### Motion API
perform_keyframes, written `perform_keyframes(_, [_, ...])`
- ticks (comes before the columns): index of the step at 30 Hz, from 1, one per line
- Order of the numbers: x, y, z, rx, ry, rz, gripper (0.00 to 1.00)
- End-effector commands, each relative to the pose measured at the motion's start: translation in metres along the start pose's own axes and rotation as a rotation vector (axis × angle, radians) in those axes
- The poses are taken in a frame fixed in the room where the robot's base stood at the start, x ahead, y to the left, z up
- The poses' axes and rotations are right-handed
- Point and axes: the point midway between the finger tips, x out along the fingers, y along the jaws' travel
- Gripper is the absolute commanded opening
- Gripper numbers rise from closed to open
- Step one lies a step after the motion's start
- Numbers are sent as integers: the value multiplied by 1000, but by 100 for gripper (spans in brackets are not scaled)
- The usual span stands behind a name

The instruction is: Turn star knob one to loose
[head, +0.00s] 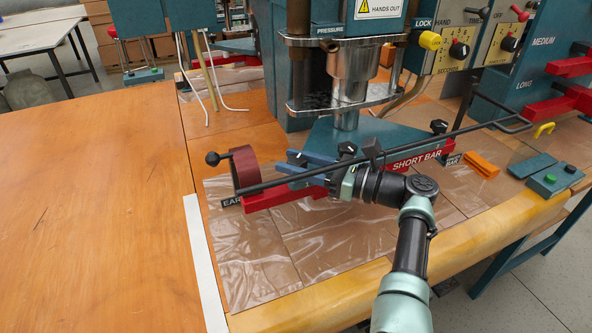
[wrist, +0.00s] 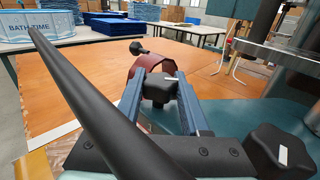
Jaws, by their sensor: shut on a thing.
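A black star knob (wrist: 159,88) with a pale mark sits between the two blue fingers of my gripper (wrist: 160,92) in the wrist view. The fingers are shut on its sides. In the head view my gripper (head: 303,165) reaches left over the red short bar (head: 415,164), and the held knob is mostly hidden there. A second black star knob (wrist: 282,150) with a white mark stands at the lower right of the wrist view, free of the fingers. Another black knob (head: 439,126) sits at the bar's right end. No label shows which knob is number one.
A long black rod (head: 440,137) runs across the bar, close above my gripper; it fills the wrist view's left (wrist: 85,95). Clear plastic sheet (head: 330,240) covers the table in front.

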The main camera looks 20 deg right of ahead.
Motion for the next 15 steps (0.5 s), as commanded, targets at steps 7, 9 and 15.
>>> perform_keyframes(7, [1,0,2,-2,0,7,0])
perform_keyframes(9, [1,0,2,-2,0,7,0])
perform_keyframes(15, [1,0,2,-2,0,7,56])
